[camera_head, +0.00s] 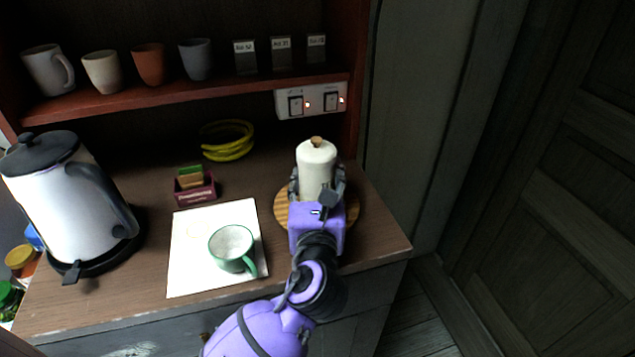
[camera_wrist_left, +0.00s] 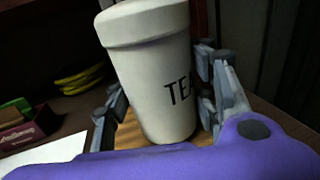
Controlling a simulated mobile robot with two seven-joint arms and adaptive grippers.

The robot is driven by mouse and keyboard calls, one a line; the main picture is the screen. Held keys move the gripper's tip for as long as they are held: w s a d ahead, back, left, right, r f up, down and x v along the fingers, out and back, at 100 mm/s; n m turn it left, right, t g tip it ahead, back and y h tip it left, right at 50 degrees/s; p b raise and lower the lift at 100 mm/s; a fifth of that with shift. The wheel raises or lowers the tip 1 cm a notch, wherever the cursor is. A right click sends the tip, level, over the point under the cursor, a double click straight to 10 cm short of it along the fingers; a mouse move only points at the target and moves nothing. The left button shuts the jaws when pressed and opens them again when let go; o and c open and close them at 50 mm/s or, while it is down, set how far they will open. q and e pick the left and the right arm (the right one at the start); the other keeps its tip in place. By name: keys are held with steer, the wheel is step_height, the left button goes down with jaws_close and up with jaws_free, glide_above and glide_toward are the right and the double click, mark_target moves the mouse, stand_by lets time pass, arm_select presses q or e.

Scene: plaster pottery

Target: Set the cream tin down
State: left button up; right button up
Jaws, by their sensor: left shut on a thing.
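The cream tin (camera_head: 316,165) has a brown knob on its lid and stands upright at the right end of the counter. In the left wrist view the tin (camera_wrist_left: 152,75) shows dark letters starting "TE". My left gripper (camera_head: 317,188) is shut on the tin, with a finger on either side of its body. The tin is at the round wooden board (camera_head: 281,212); its base is hidden behind my gripper in the head view. I cannot tell whether its base touches the board. My right gripper is not in view.
A green-rimmed cup (camera_head: 230,240) stands on a white sheet (camera_head: 190,270). A small maroon box (camera_head: 195,189) and a yellow coil (camera_head: 228,142) lie behind. A kettle (camera_head: 60,190) stands at left. A shelf (camera_head: 180,98) with several cups runs above; switches (camera_head: 311,101) are behind the tin.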

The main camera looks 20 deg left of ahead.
arm_select(q)
steer(key=o, duration=1.2)
steer(key=shift+f, duration=0.35)
steer(key=shift+o, duration=0.2)
steer(key=shift+s, duration=0.1)
steer(key=shift+r, duration=0.2)
steer(key=v, duration=1.2)
steer(key=shift+b, duration=0.35)
